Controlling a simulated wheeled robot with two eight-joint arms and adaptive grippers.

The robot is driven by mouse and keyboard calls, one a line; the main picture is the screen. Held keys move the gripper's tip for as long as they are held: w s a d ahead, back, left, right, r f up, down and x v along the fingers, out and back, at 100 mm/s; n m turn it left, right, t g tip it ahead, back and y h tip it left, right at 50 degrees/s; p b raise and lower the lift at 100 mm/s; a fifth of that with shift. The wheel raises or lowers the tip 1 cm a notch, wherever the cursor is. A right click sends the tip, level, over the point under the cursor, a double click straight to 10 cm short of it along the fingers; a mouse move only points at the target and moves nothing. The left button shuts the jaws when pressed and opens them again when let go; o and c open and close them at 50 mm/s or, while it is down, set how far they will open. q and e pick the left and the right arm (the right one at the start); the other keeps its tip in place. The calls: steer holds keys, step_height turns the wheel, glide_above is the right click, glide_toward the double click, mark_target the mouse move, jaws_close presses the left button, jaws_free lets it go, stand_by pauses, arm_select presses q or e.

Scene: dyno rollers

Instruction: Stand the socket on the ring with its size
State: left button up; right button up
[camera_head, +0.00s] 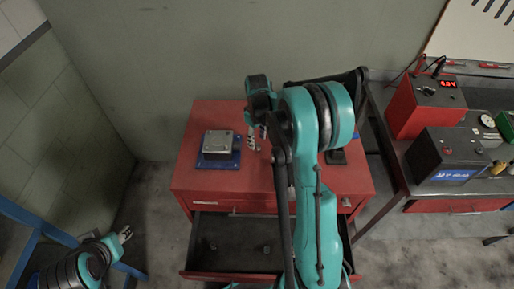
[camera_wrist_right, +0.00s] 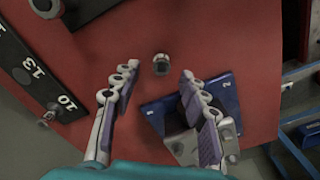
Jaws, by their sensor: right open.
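A small metal socket (camera_wrist_right: 161,62) stands on the red cabinet top, between and just beyond the fingertips in the right wrist view. My right gripper (camera_wrist_right: 158,74) is open and empty above it; in the head view it (camera_head: 257,136) hangs over the cabinet. A black strip (camera_wrist_right: 25,52) with white numbers, 13 and 10 readable, lies at the left of the wrist view. Small metal pieces sit on or beside it; their sizes are not readable. In the head view my arm hides most of the strip (camera_head: 337,157). My left gripper (camera_head: 125,234) is low at the left, away from the cabinet.
A blue plate (camera_wrist_right: 228,92) carrying a metal block (camera_wrist_right: 186,146) lies near the right finger. The red cabinet (camera_head: 192,172) has an open drawer (camera_head: 235,262) with small dark items. A bench with red and black electrical units (camera_head: 425,105) stands at right.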

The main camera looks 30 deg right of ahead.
mark_target(257, 145)
step_height(257, 145, down, 4)
steer(key=shift+f+b, duration=0.15)
steer(key=shift+b, duration=0.25)
steer(key=shift+s, duration=0.1)
jaws_close()
